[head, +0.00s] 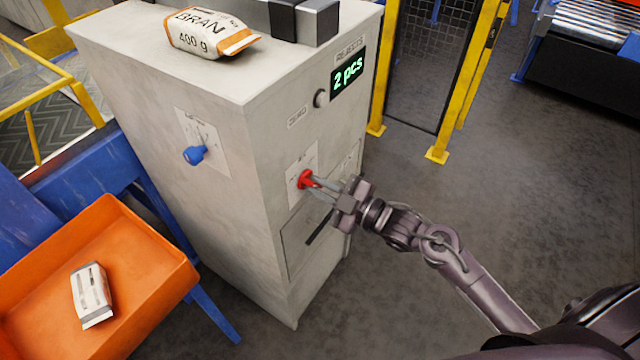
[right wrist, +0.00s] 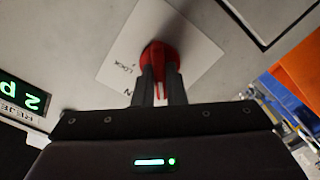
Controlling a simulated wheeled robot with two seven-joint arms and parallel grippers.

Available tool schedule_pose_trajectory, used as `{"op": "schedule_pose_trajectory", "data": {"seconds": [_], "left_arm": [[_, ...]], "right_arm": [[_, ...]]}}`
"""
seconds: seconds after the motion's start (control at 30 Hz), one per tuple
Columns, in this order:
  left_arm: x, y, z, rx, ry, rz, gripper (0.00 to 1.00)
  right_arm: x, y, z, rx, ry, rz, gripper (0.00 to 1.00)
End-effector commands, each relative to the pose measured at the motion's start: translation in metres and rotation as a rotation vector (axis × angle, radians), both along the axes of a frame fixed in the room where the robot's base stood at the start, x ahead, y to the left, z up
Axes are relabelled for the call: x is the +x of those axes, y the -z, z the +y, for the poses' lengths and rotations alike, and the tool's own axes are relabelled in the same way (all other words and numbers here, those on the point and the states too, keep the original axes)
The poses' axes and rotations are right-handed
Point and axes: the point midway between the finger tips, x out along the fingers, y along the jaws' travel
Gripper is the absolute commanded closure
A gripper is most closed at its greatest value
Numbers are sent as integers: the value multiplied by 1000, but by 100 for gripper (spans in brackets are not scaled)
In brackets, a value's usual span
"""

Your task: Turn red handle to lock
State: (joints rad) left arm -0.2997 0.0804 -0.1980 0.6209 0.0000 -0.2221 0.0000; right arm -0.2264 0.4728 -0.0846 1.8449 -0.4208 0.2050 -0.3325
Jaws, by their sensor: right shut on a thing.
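The red handle (head: 305,179) sits on a white label plate on the front face of the grey cabinet (head: 200,110). My right gripper (head: 313,184) is shut on the red handle. In the right wrist view the red handle (right wrist: 160,58) shows between the two dark fingers (right wrist: 160,85), and the word LOCK is readable on the plate beside it. The fingers partly hide the handle, and its exact angle is hard to tell. My left gripper is in neither view.
A blue knob (head: 195,155) is on the cabinet's left face. A BRAN bag (head: 205,35) lies on top. A display (head: 348,73) reads "2 pcs". An orange tray (head: 150,285) with a small bag (head: 91,295) stands at the lower left. Yellow posts (head: 385,70) stand behind; the right floor is clear.

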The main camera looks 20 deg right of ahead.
Motion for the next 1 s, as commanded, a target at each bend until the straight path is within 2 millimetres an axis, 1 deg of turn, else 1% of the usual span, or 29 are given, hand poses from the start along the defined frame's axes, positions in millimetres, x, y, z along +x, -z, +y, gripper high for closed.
{"op": "schedule_pose_trajectory", "data": {"seconds": [0.03, 0.27, 0.5, 1.0], "left_arm": [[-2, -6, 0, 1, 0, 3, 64], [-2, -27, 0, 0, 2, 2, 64], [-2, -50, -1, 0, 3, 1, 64], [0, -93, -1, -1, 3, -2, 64]], "right_arm": [[0, -3, 0, 19, -1, 18, 100], [0, -5, 0, 157, 0, 124, 100], [1, -5, 0, 337, 0, 264, 100], [1, -4, -1, 713, 1, 557, 100]]}}
